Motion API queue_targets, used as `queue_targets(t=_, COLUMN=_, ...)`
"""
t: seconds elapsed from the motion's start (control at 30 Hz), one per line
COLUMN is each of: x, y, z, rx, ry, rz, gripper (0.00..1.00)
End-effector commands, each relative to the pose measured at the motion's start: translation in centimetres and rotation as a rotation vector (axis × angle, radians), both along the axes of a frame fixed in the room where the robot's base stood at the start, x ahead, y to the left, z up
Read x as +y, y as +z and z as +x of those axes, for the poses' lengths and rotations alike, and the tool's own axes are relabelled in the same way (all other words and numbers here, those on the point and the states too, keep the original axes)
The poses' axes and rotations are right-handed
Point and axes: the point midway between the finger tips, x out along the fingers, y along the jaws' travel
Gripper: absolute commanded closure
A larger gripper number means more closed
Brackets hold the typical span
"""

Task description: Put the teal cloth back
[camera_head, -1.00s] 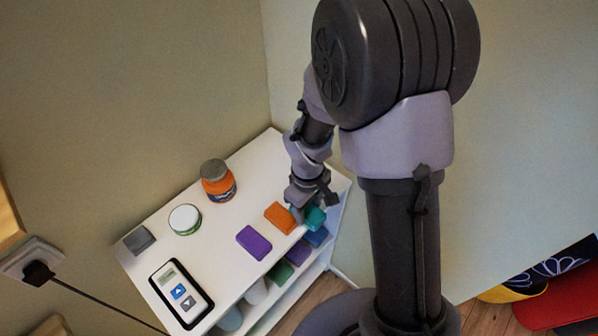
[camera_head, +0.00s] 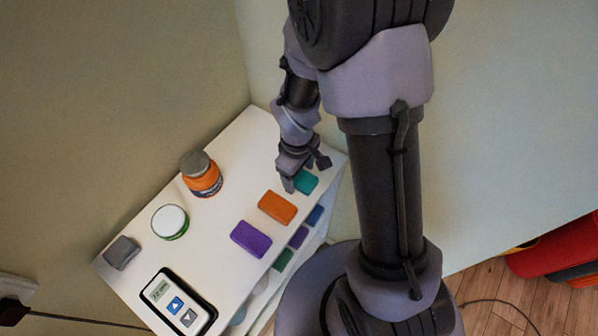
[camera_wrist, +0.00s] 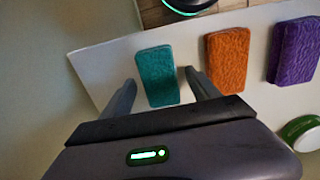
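The teal cloth (camera_head: 306,181) is a small folded block. It lies flat on the white shelf top (camera_head: 236,150), at the right end of a row with an orange cloth (camera_head: 277,207) and a purple cloth (camera_head: 251,239). My gripper (camera_head: 306,173) is over the teal cloth and partly hides it in the head view. In the wrist view, my gripper (camera_wrist: 160,92) has its fingers spread apart, one on each side of the teal cloth (camera_wrist: 158,75), with gaps between. The orange cloth (camera_wrist: 228,60) is just outside the right finger.
An orange jar (camera_head: 202,176), a white-lidded tub (camera_head: 170,222), a grey block (camera_head: 122,252) and a device with buttons (camera_head: 176,302) stand on the top. Blue (camera_head: 315,215), violet (camera_head: 298,237) and green (camera_head: 283,259) items show below the front edge. A wall is close behind.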

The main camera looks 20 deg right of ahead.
Motion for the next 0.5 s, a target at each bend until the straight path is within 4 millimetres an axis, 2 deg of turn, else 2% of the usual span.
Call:
queue_targets(t=0.27, x=0.0, y=0.2, z=0.0, rx=0.000, ry=0.000, rz=0.000, gripper=0.30)
queue_targets(t=0.37, x=0.0, y=1.8, z=0.0, rx=-0.002, ry=-0.001, rz=0.000, gripper=0.30)
queue_targets(t=0.5, x=0.2, y=6.0, z=0.0, rx=-0.005, ry=0.000, rz=0.000, gripper=0.30)
